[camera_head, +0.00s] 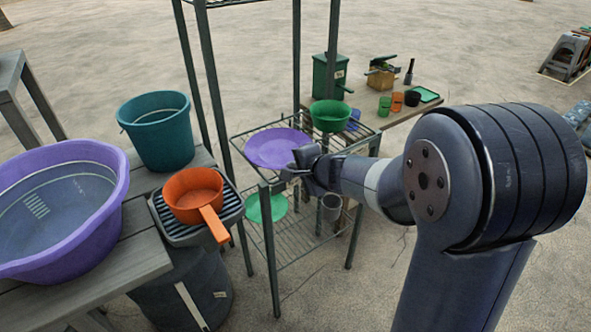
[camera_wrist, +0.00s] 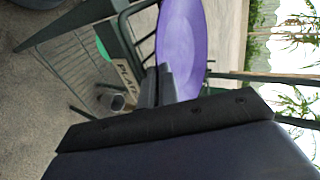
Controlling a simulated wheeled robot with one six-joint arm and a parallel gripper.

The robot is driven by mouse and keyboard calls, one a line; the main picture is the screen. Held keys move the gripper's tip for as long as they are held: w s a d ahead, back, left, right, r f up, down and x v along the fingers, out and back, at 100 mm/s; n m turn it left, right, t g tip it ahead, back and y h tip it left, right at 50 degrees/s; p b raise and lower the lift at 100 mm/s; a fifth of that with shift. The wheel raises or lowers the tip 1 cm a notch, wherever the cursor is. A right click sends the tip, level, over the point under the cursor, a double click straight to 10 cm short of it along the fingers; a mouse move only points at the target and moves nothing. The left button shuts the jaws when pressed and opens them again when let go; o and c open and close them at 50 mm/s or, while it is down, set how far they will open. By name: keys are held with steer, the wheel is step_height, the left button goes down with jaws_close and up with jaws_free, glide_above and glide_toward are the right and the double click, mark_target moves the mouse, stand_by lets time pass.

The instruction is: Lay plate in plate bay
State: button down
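The purple plate (camera_head: 272,148) is level at the upper shelf of a dark metal rack (camera_head: 238,141). I cannot tell whether it rests on the wires or is just above them. My gripper (camera_head: 303,162) is at the plate's right rim, its fingers close together and apparently shut on that rim. In the wrist view the plate (camera_wrist: 182,45) stretches away beyond the fingers (camera_wrist: 160,85), which hide part of its near edge. A label (camera_wrist: 127,80) reading "PLATE", partly hidden, is on the rack beside the fingers.
A green bowl (camera_head: 330,115) stands right behind the plate. A green plate (camera_head: 266,207) and a grey cup (camera_head: 331,207) are on the lower shelf. Rack posts (camera_head: 207,85) rise behind. An orange pan (camera_head: 194,193), a purple basin (camera_head: 62,215) and a teal bucket (camera_head: 158,130) stand left.

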steer(key=shift+f, duration=0.15)
steer(key=c, duration=2)
jaws_free()
steer(key=shift+o, duration=0.2)
steer(key=p+v, duration=0.2)
steer(key=v, duration=1)
